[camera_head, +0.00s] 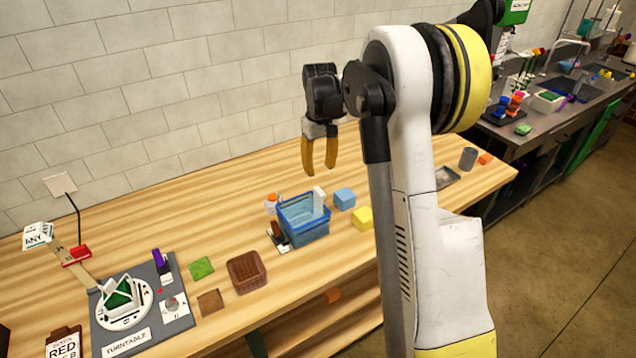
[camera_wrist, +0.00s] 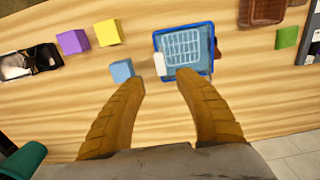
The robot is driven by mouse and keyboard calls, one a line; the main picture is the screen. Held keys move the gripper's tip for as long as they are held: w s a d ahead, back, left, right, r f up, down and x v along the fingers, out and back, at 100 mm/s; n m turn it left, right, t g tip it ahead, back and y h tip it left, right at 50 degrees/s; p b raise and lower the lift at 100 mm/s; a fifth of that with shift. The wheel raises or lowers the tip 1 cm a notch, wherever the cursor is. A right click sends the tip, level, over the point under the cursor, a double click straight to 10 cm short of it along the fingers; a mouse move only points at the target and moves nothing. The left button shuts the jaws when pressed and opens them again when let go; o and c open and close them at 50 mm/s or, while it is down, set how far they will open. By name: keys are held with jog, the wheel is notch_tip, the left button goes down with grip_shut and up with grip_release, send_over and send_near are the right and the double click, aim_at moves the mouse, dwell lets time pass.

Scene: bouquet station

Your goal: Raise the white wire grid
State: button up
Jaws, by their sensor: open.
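The white wire grid (camera_wrist: 182,48) shows in the wrist view, lying inside a blue basket (camera_wrist: 209,68). The blue basket also stands on the wooden table in the head view (camera_head: 305,232), where I cannot make out the grid clearly. A small white piece (camera_wrist: 160,64) is at one corner of the basket; it stands up above the rim in the head view (camera_head: 319,198). My gripper (camera_head: 318,168) has two yellow-brown fingers pointing down, apart and empty, above the table behind the basket. In the wrist view my gripper (camera_wrist: 160,80) has its fingertips near the basket's lower edge.
A blue cube (camera_head: 345,199) and a yellow cube (camera_head: 362,218) sit right of the basket. A purple cube (camera_wrist: 73,42) shows in the wrist view. A brown basket (camera_head: 247,272) and a turntable station (camera_head: 145,310) are on the left.

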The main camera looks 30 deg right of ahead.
aim_at(319, 190)
notch_tip(319, 190, down, 9)
jog(key=shift+f+b, duration=0.15)
jog(key=shift+b, duration=0.55)
grip_shut()
